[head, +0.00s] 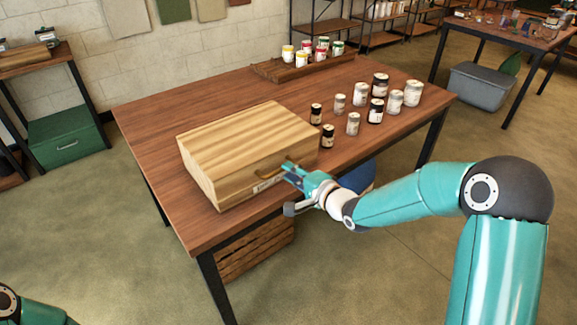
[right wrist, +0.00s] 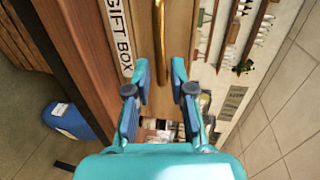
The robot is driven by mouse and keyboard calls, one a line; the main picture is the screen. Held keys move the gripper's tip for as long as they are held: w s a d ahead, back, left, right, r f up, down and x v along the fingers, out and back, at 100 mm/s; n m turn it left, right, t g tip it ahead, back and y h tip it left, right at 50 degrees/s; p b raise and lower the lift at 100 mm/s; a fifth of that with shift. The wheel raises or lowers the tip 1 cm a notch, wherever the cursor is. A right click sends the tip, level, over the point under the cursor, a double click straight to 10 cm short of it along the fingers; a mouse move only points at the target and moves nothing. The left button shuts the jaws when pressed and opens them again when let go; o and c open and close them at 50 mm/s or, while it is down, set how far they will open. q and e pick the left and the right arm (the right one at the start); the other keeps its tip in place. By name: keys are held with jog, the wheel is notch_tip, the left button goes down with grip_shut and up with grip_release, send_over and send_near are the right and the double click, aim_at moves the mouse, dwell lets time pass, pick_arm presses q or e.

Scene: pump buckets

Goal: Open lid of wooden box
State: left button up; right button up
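The wooden box (head: 235,140) sits on the table near its front edge, with its lid (head: 240,130) closed. A brass handle (head: 268,172) is on its front face, above a white label; the label (right wrist: 119,35) reads "GIFT BOX" in the right wrist view. My right gripper (head: 291,172) is at the front right of the box, close to the handle. Its fingers (right wrist: 160,92) are apart in the right wrist view, and the handle (right wrist: 164,50) lies ahead of the gap between them. I cannot tell whether they touch it. My left gripper is out of view.
Several paint jars (head: 354,123) stand on the table (head: 200,97) right of the box. A wooden tray (head: 280,70) with more jars is at the back. A wooden crate (head: 255,252) and a blue container (head: 360,177) are below. The table's left part is clear.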

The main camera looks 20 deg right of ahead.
jog(key=shift+x, duration=1.95)
jog(key=shift+c, duration=0.5)
grip_shut()
